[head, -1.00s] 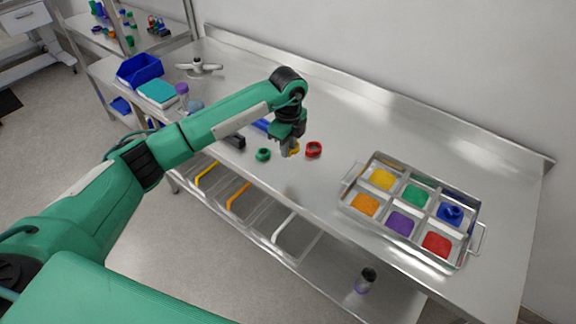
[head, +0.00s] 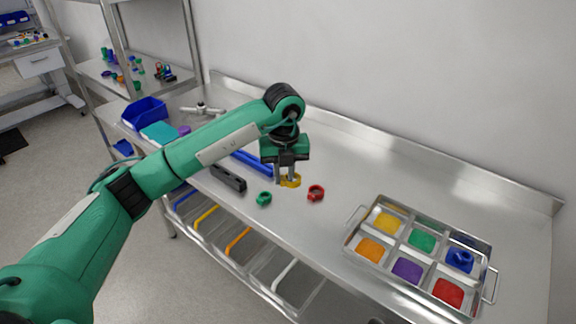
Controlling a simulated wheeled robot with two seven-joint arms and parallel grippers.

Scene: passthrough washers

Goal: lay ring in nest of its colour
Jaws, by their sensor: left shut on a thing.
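My left gripper (head: 287,178) points down at the middle of the steel bench and is shut on the yellow ring (head: 293,182), which is at or close to the bench top. A green ring (head: 264,198) lies to its left and a red ring (head: 316,193) to its right, both on the bench. A steel tray (head: 354,245) at the right has six coloured nests: yellow (head: 388,223), green (head: 422,240), orange (head: 369,250), purple (head: 407,269), red (head: 448,293) and blue. A blue ring (head: 459,259) sits in the blue nest. My right gripper is not in view.
A black bar (head: 228,178) and a blue bar (head: 253,163) lie left of the rings. A blue bin (head: 145,112), a teal box (head: 160,134) and a grey-white handled fitting (head: 202,109) stand at the far left. The bench between the red ring and the tray is clear.

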